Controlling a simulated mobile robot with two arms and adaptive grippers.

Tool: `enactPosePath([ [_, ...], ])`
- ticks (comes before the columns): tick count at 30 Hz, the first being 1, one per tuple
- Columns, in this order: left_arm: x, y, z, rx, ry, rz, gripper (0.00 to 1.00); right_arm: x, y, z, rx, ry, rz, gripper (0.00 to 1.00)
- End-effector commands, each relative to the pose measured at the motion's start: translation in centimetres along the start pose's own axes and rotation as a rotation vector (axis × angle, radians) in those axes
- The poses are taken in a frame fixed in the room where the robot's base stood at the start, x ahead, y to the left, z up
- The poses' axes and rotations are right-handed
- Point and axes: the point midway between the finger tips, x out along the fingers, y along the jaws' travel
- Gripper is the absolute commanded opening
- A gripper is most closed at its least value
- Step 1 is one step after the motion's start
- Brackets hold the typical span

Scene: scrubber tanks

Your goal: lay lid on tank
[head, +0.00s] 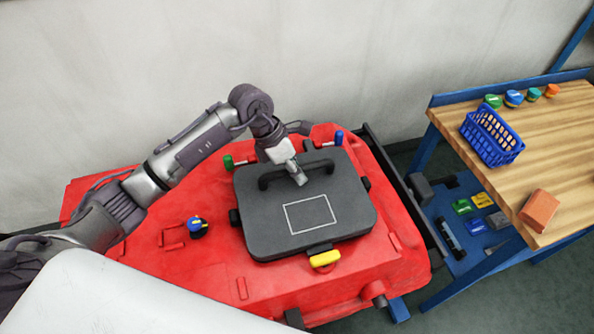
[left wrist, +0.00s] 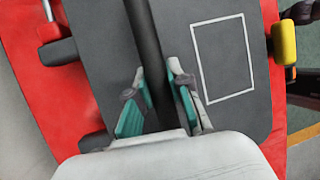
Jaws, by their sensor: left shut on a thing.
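The dark grey lid (head: 270,226) with a white outlined rectangle lies over the top of the red tank (head: 160,260) in the head view. I cannot tell whether it rests fully on the tank. My left gripper (head: 300,179) is at the lid's black bar handle (head: 268,180). In the left wrist view, the fingers of my left gripper (left wrist: 157,100) stand on both sides of the handle (left wrist: 146,45), shut on it. A yellow latch (head: 325,259) sits at the lid's near edge, and it also shows in the left wrist view (left wrist: 284,42). My right gripper is not in view.
A green knob (head: 228,162) and a blue knob (head: 339,138) stand at the tank's back, and a blue-yellow knob (head: 196,226) at its left. To the right, a wooden-topped bench (head: 560,130) holds a blue basket (head: 492,138) and an orange-brown block (head: 539,210).

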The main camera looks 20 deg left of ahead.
Motion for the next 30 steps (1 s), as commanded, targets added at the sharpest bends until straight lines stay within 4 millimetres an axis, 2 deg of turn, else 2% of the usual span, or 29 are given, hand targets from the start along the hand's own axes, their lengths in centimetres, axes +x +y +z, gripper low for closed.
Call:
enactPosePath([
  [30,0.65,-0.01,-0.29,0.003,0.003,-0.003,0.00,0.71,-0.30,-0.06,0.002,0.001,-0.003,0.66],
])
